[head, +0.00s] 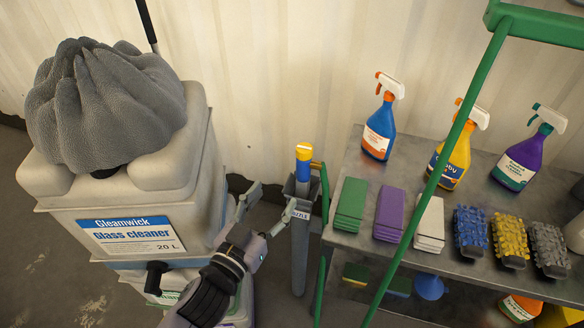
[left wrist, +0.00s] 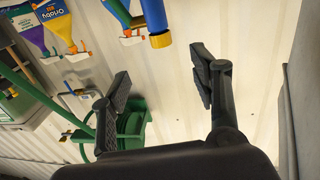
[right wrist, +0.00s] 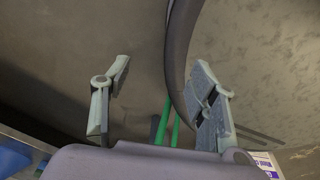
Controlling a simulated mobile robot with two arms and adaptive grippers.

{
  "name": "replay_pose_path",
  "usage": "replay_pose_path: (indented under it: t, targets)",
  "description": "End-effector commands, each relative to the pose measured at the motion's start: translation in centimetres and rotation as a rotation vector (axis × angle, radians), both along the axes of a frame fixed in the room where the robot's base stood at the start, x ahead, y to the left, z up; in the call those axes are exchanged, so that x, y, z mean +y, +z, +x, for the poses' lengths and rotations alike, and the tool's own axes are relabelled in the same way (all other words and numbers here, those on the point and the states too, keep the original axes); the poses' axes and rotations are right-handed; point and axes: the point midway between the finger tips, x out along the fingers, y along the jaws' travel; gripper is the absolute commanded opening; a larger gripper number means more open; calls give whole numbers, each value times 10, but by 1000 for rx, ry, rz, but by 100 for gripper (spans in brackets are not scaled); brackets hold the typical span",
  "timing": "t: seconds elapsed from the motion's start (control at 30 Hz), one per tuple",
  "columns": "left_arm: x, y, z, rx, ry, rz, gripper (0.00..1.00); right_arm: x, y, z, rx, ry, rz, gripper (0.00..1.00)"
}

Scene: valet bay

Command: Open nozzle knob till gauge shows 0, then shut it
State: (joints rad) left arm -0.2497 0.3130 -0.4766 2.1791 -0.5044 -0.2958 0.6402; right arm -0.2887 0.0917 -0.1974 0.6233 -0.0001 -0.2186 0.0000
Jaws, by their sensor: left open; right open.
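A blue wand with a yellow end (head: 303,158) stands upright in a grey holster (head: 300,245), whose label is partly hidden and ends in "ZZLE". A blue shaft with a yellow end (left wrist: 158,28) also shows at the top of the left wrist view. My left gripper (head: 271,198) is open and empty, left of and just below the wand's top, its right finger close to the holster. Its spread fingers show in the left wrist view (left wrist: 162,66). My right gripper (right wrist: 160,68) is open and empty in its wrist view, outside the head view. I cannot make out a gauge.
A glass cleaner tank (head: 135,235) with a grey cloth (head: 105,105) on top stands left. A metal cart (head: 350,250) with a green handle (head: 430,185) stands right, holding spray bottles (head: 378,130), pads (head: 390,212) and brushes (head: 510,240). A corrugated wall (head: 260,80) is behind.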

Motion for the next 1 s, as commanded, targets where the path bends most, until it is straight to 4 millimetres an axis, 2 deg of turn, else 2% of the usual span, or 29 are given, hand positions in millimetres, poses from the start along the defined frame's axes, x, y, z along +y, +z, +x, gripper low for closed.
replay_pose_path:
  t: [0.27, 0.7, 0.83, 1.0]
  targets:
    - [-20, 3, 48, -3, 0, 1, 56, 14, 7, -25, 36, -3, 16, 54]
    - [-53, 1, 125, -1, 0, 1, 56, 14, 15, -8, 11, 0, 16, 54]
    - [-59, 0, 140, -1, 1, 1, 56, 10, 15, -8, 11, 0, 12, 54]
    - [-63, 0, 149, 0, 1, 0, 56, 8, 15, -8, 11, 0, 9, 54]
